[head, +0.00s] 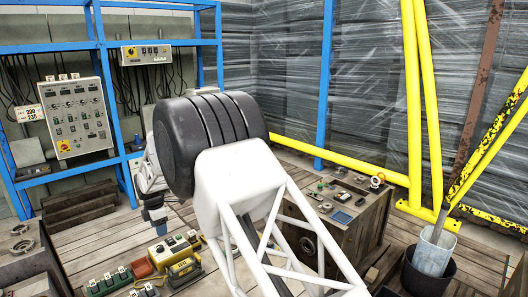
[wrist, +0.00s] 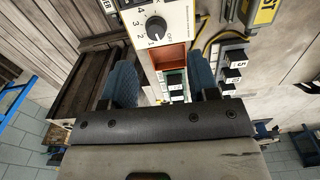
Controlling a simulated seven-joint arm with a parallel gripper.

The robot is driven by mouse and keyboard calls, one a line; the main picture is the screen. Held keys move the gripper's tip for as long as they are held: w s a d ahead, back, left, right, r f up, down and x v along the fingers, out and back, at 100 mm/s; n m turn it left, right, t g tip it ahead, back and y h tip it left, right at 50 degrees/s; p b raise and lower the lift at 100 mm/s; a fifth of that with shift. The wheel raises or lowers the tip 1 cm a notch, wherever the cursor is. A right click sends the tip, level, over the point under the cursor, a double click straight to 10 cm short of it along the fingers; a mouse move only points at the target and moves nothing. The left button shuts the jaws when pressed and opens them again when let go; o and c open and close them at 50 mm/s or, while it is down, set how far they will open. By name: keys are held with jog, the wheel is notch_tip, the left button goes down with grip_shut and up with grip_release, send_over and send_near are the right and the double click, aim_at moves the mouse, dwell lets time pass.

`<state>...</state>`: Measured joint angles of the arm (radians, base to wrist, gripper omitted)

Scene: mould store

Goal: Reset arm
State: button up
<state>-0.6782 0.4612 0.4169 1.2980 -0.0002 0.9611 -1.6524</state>
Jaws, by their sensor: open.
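My arm, with a white lattice link and a black ribbed joint, fills the middle of the head view. My gripper (head: 155,220) shows only in part to the left of the black joint, pointing down over the worktop. In the wrist view my gripper (wrist: 163,80) has its two blue fingers wide apart with nothing held. Between and beyond the fingers are a panel with a black rotary knob (wrist: 156,27), a red-brown tray (wrist: 172,57) and a green-edged block (wrist: 174,84). They appear to lie below the fingers; I cannot tell the exact gap.
Switch boxes (head: 108,281) and a yellow device (head: 184,271) lie on the planks near the gripper. A wooden crate (head: 343,230) with small parts stands right. A grey control box (head: 76,118) hangs on the blue rack (head: 103,60). Yellow posts (head: 413,100) and a black bucket (head: 428,272) are at right.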

jog(key=s+d+r+m, duration=0.25)
jog(key=d+r, duration=0.35)
jog(key=d, duration=0.4)
jog(key=s+d+r+m+t, duration=0.15)
jog(key=d+r+m, duration=0.25)
jog(key=d+r, duration=0.4)
jog(key=s+d+r+m+g, duration=0.1)
jog(key=s+d+r+m, duration=0.3)
jog(key=d, duration=0.7)
jog(key=s+d+r+m, duration=0.2)
jog(key=s+d+r, duration=0.15)
jog(key=d, duration=0.25)
jog(key=s+d+r+m+t, duration=0.1)
jog(key=s+d+r+m, duration=0.1)
jog(key=s+d, duration=0.25)
jog(key=s+d+r+m, duration=0.1)
jog(key=s+d+r, duration=0.15)
jog(key=d, duration=0.35)
jog(key=s+d+f+m, duration=0.1)
jog(key=s+d+m, duration=0.2)
jog(key=s, duration=0.6)
jog(key=s+d+f+m, duration=0.1)
jog(key=s+d+m, duration=0.3)
jog(key=s+d, duration=0.4)
jog(key=s+d+f+m+t, duration=0.1)
jog(key=s+d+m, duration=0.3)
jog(key=s, duration=0.7)
jog(key=shift+s+d+f, duration=0.2)
jog(key=shift+s+d, duration=0.1)
jog(key=shift+d, duration=0.5)
